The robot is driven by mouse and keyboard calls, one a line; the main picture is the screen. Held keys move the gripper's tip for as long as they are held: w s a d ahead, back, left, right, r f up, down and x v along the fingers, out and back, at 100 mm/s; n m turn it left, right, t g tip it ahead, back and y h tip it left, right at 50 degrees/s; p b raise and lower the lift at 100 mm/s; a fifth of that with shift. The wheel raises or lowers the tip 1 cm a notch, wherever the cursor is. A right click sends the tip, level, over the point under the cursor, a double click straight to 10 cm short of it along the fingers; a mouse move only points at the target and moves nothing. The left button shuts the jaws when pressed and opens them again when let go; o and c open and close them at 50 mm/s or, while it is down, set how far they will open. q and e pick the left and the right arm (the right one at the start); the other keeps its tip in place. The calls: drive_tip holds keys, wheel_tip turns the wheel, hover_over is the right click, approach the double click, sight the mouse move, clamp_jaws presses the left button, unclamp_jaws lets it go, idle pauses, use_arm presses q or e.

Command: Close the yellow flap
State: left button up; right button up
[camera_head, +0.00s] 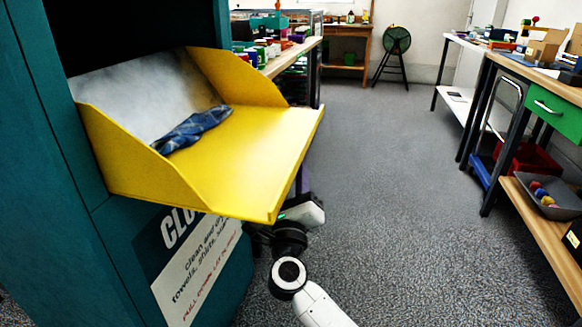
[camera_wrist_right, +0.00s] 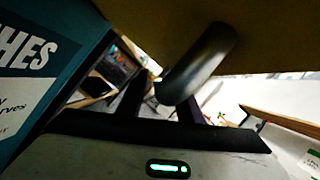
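The yellow flap (camera_head: 255,145) is open in the head view, tilted out from the teal clothes bin (camera_head: 60,170). A blue patterned cloth (camera_head: 192,130) lies on it. The white body of my right gripper (camera_head: 302,212) is under the flap's front right corner, and its fingers are hidden there. In the right wrist view the flap's underside (camera_wrist_right: 270,35) fills the top, with a dark curved handle (camera_wrist_right: 205,62) on it. My right gripper (camera_wrist_right: 168,93) has its black fingers apart, with the handle's lower end near the gap; contact cannot be told. My left gripper is not in view.
Behind the bin is a workbench (camera_head: 305,45) with boxes on it. Benches with a green drawer (camera_head: 553,108) and a grey bin (camera_head: 550,198) line the right side. A dark fan (camera_head: 397,42) stands at the back. The carpeted floor (camera_head: 385,170) between is clear.

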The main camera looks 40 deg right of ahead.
drive_tip(key=shift+w+d+r, duration=0.1)
drive_tip(key=shift+w+d, duration=0.15)
drive_tip(key=shift+w, duration=0.05)
clamp_jaws()
